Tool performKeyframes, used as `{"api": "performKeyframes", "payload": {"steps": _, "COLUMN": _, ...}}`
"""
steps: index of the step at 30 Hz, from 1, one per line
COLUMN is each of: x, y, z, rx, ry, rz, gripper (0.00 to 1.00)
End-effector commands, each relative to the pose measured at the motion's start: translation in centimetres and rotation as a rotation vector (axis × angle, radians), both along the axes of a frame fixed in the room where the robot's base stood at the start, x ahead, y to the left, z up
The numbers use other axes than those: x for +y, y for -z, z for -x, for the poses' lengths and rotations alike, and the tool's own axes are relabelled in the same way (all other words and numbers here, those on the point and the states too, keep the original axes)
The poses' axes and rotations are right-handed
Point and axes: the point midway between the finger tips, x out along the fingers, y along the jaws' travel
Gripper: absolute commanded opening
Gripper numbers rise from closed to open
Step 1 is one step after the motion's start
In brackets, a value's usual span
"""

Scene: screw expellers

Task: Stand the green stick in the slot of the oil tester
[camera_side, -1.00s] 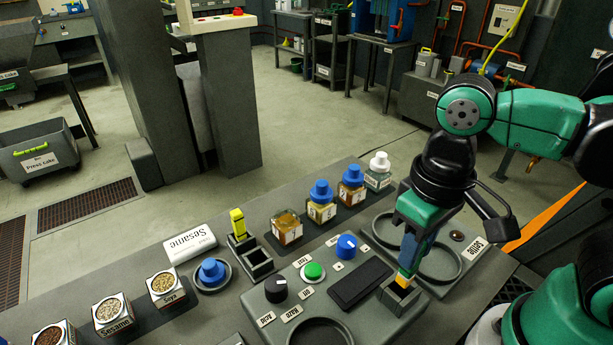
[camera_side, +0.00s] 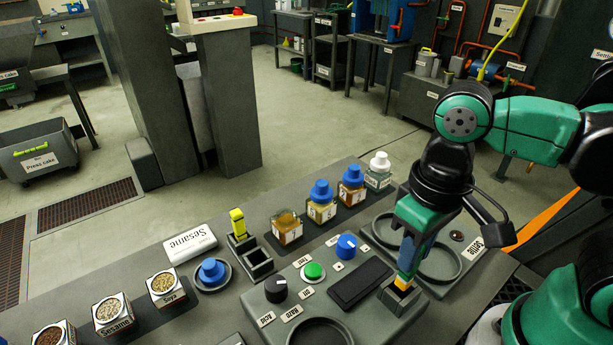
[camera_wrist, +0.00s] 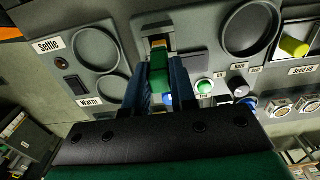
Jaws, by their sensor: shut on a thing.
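The oil tester (camera_side: 374,326) is a grey console with knobs, a green button and a small square slot (camera_side: 394,299) at its right corner. My gripper (camera_side: 406,262) is over that slot, its blue fingers shut on the green stick. In the wrist view, the stick's green end (camera_wrist: 159,74) shows between the fingers (camera_wrist: 158,90). Its yellow-orange end (camera_side: 403,282) points down at the slot opening, and looks to be at or inside it; the depth is hard to tell. The stick looks close to upright.
A second holder with a yellow stick (camera_side: 238,224) stands left of the tester. Several capped bottles (camera_side: 321,206) line the back. The settle and warm rings (camera_side: 441,262) lie beside my gripper. A blue knob (camera_side: 346,246) and dark display (camera_side: 360,283) are close by.

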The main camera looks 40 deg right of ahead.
Motion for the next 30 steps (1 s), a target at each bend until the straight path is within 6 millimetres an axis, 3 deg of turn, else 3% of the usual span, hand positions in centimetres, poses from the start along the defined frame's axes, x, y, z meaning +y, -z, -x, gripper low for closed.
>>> {"api": "performKeyframes", "payload": {"steps": 17, "x": 0.0, "y": 0.4, "z": 0.0, "rx": 0.000, "ry": 0.000, "rz": 0.000, "gripper": 0.00}}
{"api": "performKeyframes", "payload": {"steps": 30, "x": 0.0, "y": 1.8, "z": 0.0, "rx": 0.000, "ry": 0.000, "rz": 0.000, "gripper": 0.00}}
